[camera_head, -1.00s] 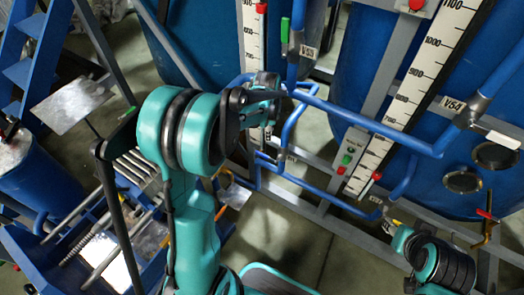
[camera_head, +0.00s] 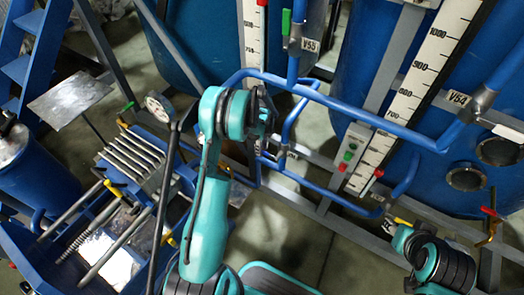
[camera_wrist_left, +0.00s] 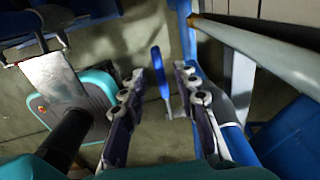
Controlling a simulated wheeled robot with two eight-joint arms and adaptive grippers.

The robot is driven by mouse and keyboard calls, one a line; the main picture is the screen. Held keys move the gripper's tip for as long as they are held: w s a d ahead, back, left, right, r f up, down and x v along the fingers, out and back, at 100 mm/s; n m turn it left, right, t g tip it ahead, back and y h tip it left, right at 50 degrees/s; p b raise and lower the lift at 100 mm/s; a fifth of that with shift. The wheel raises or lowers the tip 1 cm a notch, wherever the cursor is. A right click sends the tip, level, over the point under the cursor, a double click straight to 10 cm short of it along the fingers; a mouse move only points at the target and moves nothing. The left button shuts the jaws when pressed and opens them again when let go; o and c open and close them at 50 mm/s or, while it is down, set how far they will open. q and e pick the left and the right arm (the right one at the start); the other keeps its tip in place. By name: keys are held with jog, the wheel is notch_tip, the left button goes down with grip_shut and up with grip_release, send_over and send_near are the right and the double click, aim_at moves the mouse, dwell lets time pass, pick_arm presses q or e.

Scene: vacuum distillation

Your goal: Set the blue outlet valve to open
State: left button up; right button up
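A slim blue lever (camera_wrist_left: 160,74), which looks like the handle of the blue outlet valve, stands upright in the left wrist view. It shows between the two fingers of my left gripper (camera_wrist_left: 161,76); the fingers are open, with visible space on both sides of it. I cannot tell how deep it sits between them. In the head view my left gripper (camera_head: 264,112) is beside the blue pipework in the middle, and I cannot make out the lever there. My right arm shows at the bottom right; its gripper is not visible.
Blue pipes (camera_head: 350,115) run across in front of big blue tanks with white scales (camera_head: 412,85). A red-and-green button box (camera_head: 350,150) is right of my left gripper. A grey pipe (camera_wrist_left: 265,52) crosses the upper right of the wrist view.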

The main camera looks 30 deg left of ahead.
pick_arm(q)
jog(key=shift+f, duration=0.45)
grip_shut()
